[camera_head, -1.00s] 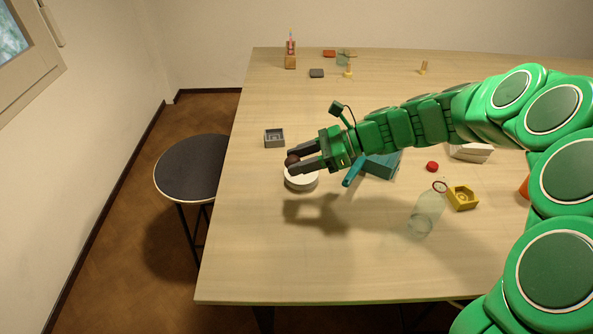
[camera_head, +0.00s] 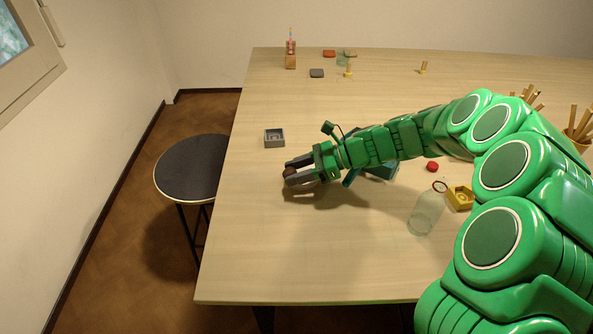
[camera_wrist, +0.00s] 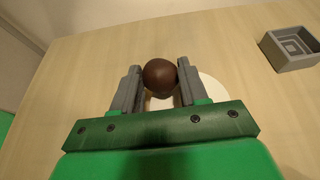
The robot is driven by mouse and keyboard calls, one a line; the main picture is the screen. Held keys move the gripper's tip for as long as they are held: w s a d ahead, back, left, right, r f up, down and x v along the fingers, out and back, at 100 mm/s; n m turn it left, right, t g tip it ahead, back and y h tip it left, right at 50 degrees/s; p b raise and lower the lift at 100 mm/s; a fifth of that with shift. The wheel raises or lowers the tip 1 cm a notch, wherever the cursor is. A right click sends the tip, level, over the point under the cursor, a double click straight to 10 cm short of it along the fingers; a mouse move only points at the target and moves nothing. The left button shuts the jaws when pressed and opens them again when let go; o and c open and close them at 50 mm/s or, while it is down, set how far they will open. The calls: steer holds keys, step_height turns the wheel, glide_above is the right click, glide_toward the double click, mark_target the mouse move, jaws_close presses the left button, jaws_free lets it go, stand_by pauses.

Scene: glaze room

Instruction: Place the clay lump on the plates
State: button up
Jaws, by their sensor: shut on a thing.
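The clay lump (camera_wrist: 160,75) is a dark brown ball between my gripper's two grey fingers in the wrist view. My gripper (camera_head: 291,173) is shut on it, at the left part of the table in the head view. The white plates (camera_wrist: 211,89) show as a round pale shape behind and below the fingers in the wrist view. In the head view my gripper hides nearly all of the plates. I cannot tell whether the lump touches them.
A grey square mould (camera_head: 274,138) stands just beyond my gripper. A clear jar (camera_head: 426,213), a yellow block (camera_head: 460,197) and a red disc (camera_head: 432,166) lie to the right. The table's front left is clear. A black stool (camera_head: 192,167) stands left of the table.

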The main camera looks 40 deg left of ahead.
steer(key=shift+f, duration=0.1)
steer(key=o, duration=1.1)
steer(key=shift+c, duration=0.2)
steer(key=v, duration=1.2)
